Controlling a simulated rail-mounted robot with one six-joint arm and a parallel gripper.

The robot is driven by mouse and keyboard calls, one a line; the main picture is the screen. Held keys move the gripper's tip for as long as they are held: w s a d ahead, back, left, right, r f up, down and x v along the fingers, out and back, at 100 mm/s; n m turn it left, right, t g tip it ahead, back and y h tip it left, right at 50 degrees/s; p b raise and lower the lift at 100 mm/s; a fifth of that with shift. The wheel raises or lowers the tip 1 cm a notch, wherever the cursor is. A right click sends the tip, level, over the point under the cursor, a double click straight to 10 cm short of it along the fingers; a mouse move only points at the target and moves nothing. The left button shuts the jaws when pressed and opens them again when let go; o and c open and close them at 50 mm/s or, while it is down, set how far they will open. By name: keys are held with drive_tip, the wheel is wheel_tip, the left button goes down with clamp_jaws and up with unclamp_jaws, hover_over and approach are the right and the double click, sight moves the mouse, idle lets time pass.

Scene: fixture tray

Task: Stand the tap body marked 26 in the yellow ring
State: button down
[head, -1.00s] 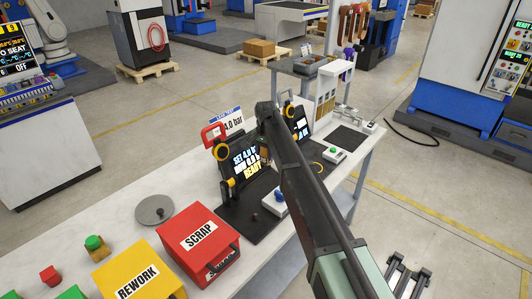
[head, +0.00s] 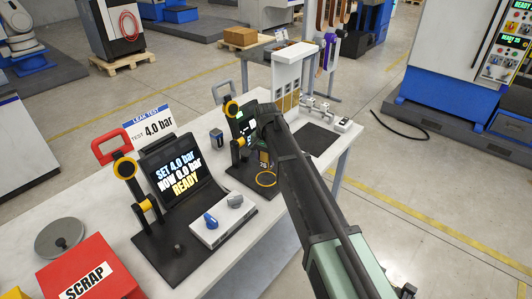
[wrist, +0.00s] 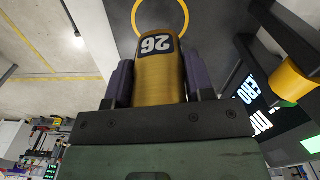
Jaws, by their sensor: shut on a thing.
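The tap body marked 26 (wrist: 158,75) is a brass-coloured cylinder with a dark label, held between the two fingers of my gripper (wrist: 157,84) in the wrist view. In the head view the tap body (head: 264,156) shows partly below the end of my arm. The yellow ring (head: 266,187) lies on the dark base plate of the farther test station. The tap body is held near it, on its far side in the head view.
The farther station's screen (head: 240,122) and yellow-knobbed clamp (head: 231,109) stand close left of my gripper. The nearer leak-test station (head: 172,172) has a red clamp handle. A red SCRAP bin (head: 90,272) is at lower left. A dark mat (head: 313,141) lies clear to the right.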

drive_tip(key=shift+f+b, duration=2.45)
drive_tip(key=shift+f+b, duration=0.65)
unclamp_jaws()
drive_tip(key=shift+r, duration=0.15)
wheel_tip(320, 180, up, 7)
drive_tip(key=p, duration=0.7)
